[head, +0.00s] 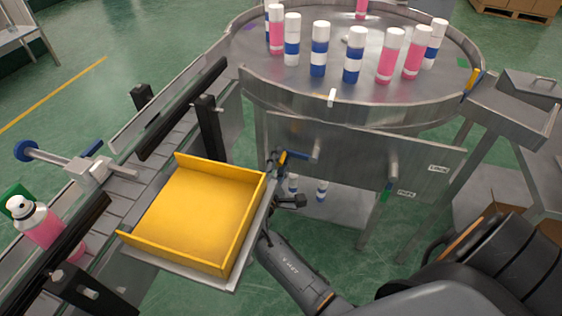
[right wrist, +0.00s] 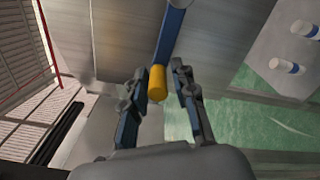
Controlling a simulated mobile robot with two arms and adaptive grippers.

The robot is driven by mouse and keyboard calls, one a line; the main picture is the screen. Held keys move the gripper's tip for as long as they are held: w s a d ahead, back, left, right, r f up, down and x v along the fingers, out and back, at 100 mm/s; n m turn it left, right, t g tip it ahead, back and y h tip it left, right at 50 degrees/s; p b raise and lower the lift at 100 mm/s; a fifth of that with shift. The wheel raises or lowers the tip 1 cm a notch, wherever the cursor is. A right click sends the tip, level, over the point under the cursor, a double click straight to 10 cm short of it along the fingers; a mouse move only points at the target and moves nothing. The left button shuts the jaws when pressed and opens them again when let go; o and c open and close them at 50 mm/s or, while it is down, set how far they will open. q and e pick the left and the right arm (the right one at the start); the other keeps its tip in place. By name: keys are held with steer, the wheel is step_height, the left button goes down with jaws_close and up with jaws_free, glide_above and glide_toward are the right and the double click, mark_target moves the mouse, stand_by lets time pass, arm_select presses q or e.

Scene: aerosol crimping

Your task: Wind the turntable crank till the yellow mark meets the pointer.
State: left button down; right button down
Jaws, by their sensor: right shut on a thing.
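The round metal turntable (head: 300,75) stands at the top of the head view with several capped cans on it. A yellow mark (head: 473,78) shows at its right rim. A small white tab, apparently the pointer (head: 331,97), is at the front rim, well left of the mark. The crank (head: 296,155) is a blue bar with a yellow knob under the turntable; the bar (right wrist: 172,35) and knob (right wrist: 157,83) show in the right wrist view. My right gripper (head: 277,170) is shut on the knob, its fingers (right wrist: 158,72) on both sides. My left gripper is out of view.
A yellow tray (head: 190,215) stands close left of my right gripper. A conveyor (head: 125,190) with a pink can (head: 40,228) runs along the left. Grey panel handles (head: 393,165) lie right of the crank. A metal chute (head: 510,115) adjoins the turntable's right side.

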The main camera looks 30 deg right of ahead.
stand_by(0.4)
steer(key=c, duration=1.3)
jaws_free()
steer(key=shift+s+d, duration=0.1)
steer(key=shift+s, duration=0.1)
steer(key=shift+f, duration=0.1)
steer(key=shift+s+a, duration=0.25)
steer(key=shift+a, duration=0.1)
steer(key=v, duration=1.1)
